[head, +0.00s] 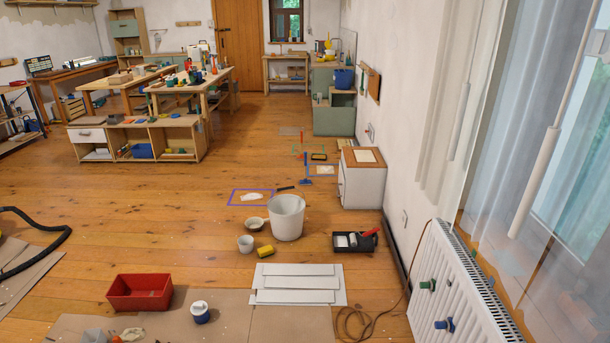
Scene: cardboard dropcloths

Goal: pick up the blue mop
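A slim blue upright thing with a flat blue foot (305,181) stands on the wooden floor near the middle of the head view, behind the white bucket. It may be the blue mop, but it is too small to tell for sure. Thin red and green parts (298,153) show just by its upper end. Neither of my grippers is in view.
The white bucket (286,219), a small pot (245,243), a yellow sponge (265,251) and a black paint tray (355,242) stand on the near floor. A white cabinet (361,186) stands by the right wall. A red crate (140,291) is at front left. Open floor lies left of centre.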

